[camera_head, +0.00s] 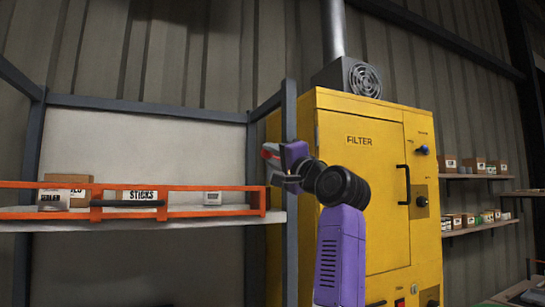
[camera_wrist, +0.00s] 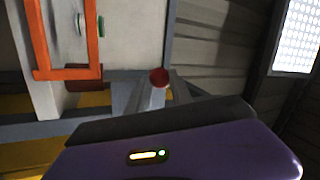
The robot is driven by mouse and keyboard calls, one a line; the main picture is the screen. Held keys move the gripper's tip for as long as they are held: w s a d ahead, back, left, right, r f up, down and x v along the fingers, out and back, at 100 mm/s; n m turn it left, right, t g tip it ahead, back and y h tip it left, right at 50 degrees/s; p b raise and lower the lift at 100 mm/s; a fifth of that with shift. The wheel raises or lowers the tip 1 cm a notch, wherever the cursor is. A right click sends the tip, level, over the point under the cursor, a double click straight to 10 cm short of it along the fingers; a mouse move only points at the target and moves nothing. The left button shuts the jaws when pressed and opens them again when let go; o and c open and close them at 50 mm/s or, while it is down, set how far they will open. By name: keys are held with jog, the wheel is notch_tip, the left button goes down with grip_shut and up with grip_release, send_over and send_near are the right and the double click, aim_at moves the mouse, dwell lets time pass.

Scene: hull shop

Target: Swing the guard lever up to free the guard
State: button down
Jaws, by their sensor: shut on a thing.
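The orange guard (camera_head: 150,213) runs along the front of the shelf in the head view, with a dark bar handle (camera_head: 128,204). Part of the guard (camera_wrist: 94,35) shows at the upper left of the wrist view. A bit of red shows by my gripper in the head view, beside the blue-grey post. My gripper (camera_head: 274,172) is shut on the lever at the guard's right end.
The shelf (camera_head: 120,225) holds several cartons, including a "STICKS" box (camera_head: 137,195), behind the guard. A blue-grey post (camera_head: 290,240) stands close to my gripper. A yellow filter cabinet (camera_head: 365,240) stands just right of it. Stocked wall shelves (camera_head: 480,229) are farther right.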

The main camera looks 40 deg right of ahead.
jog(key=shift+r+m+h, duration=0.35)
jog(key=shift+m+h, duration=0.05)
jog(key=shift+m, duration=0.3)
jog(key=shift+s+d+r, duration=0.1)
jog(key=c, duration=1.2)
grip_release()
jog(key=shift+o, duration=0.2)
jog(key=b+v, duration=0.2)
jog(key=v, duration=0.5)
jog(key=shift+s+f+b, duration=0.25)
jog(key=shift+s+b, duration=0.05)
